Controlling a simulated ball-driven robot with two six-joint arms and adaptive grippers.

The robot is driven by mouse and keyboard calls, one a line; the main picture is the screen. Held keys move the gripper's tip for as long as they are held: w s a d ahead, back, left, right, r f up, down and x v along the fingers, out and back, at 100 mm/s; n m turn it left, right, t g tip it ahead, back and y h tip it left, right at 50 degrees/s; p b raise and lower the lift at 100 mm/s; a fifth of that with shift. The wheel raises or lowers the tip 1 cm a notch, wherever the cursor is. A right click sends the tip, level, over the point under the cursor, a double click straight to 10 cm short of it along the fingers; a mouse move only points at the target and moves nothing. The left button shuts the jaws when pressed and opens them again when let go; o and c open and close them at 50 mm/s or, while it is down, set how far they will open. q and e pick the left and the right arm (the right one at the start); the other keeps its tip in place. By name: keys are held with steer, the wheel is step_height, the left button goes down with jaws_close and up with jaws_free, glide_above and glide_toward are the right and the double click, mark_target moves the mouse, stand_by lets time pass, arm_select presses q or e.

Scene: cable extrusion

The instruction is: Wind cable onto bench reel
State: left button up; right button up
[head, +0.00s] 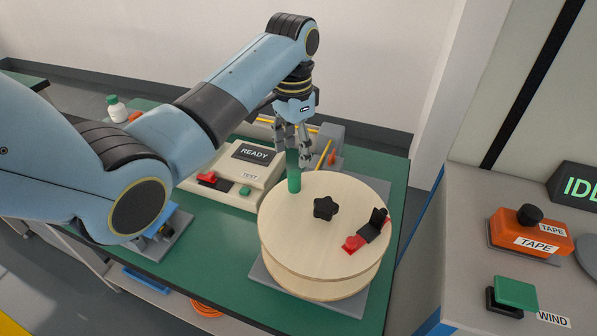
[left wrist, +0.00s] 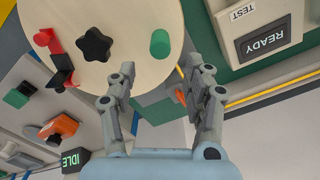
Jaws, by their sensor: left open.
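The bench reel (head: 290,235) is a pale wooden double disc lying flat on a grey plate on the green bench. On its top are an upright green crank peg (head: 294,178), a black star knob (head: 325,208) and a red clip (head: 354,243) with a raised black lever. My left gripper (head: 292,146) points down over the peg, fingers apart and empty. In the left wrist view the green peg (left wrist: 160,43) shows just past the open fingertips. A bit of orange cable (head: 331,156) shows at the guide behind the reel. My right gripper is out of view.
A tester box (head: 222,183) reading READY, with a TEST label, stands left of the reel. On the right, a grey console carries an orange TAPE unit (head: 530,232) and a green WIND button (head: 515,292). A white bottle (head: 116,108) stands at the far left.

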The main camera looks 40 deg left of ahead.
mark_target(295, 173)
arm_select(q)
step_height(295, 173, down, 4)
steer(key=shift+s+r, duration=0.1)
steer(key=shift+r, duration=0.05)
step_height(295, 173, down, 4)
steer(key=shift+r, duration=0.1)
steer(key=shift+f, duration=0.45)
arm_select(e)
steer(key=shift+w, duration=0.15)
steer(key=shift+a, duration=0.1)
arm_select(q)
steer(key=shift+c, duration=1.3)
steer(key=c, duration=0.5)
jaws_close()
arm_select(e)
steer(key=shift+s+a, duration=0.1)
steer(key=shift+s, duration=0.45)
